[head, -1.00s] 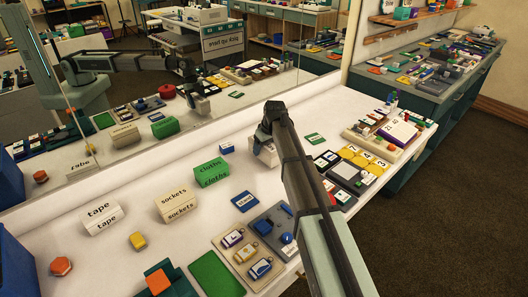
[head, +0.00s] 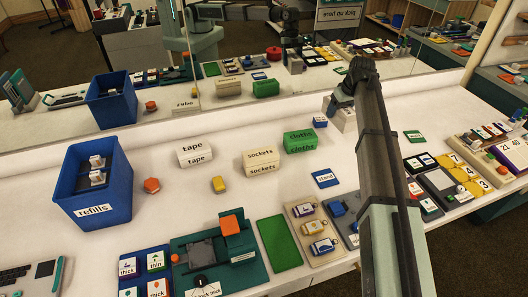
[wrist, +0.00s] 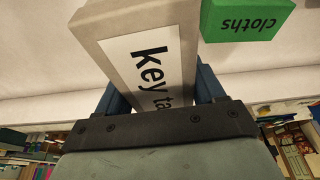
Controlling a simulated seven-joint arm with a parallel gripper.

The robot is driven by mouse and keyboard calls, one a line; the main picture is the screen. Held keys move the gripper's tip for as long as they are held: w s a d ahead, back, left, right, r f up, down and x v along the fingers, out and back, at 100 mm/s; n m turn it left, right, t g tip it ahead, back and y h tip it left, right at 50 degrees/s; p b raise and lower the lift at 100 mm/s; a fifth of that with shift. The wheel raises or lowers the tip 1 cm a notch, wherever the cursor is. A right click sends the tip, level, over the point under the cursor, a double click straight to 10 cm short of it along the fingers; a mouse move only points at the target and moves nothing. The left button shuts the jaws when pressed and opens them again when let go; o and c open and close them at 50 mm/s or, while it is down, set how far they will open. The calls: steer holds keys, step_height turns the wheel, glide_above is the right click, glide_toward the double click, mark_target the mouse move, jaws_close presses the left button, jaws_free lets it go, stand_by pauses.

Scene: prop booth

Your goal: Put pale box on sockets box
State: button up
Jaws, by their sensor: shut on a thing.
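A pale box lettered "key ta…" (wrist: 138,52) is between the two fingers of my gripper (wrist: 164,88) in the wrist view, its label partly covered. In the head view my gripper (head: 344,97) is at the back of the table, shut on this box (head: 346,120); I cannot tell whether it touches the table. The cream sockets box (head: 261,161) stands further left and nearer the front, with its top clear. The green cloths box (head: 300,141) stands between it and my gripper, and also shows in the wrist view (wrist: 246,18).
A white tape box (head: 195,152) and a yellow block (head: 218,184) stand left of the sockets box. A blue refills bin (head: 112,205) is further left. A mirror runs along the back edge.

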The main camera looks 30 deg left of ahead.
steer(key=s+a+r+n, duration=0.1)
steer(key=s+a, duration=0.2)
steer(key=a, duration=0.2)
steer(key=s+a+r, duration=0.1)
steer(key=s+a, duration=0.2)
steer(key=a, duration=0.2)
step_height(320, 180, up, 5)
steer(key=n, duration=0.1)
glide_above(259, 149)
steer(key=s, duration=0.1)
steer(key=shift+d+m, duration=0.55)
steer(key=shift+m, duration=0.85)
steer(key=shift+s+f, duration=0.2)
steer(key=shift+f, duration=4.85)
steer(key=shift+f, duration=0.1)
steer(key=o, duration=1.3)
steer(key=shift+c, duration=0.2)
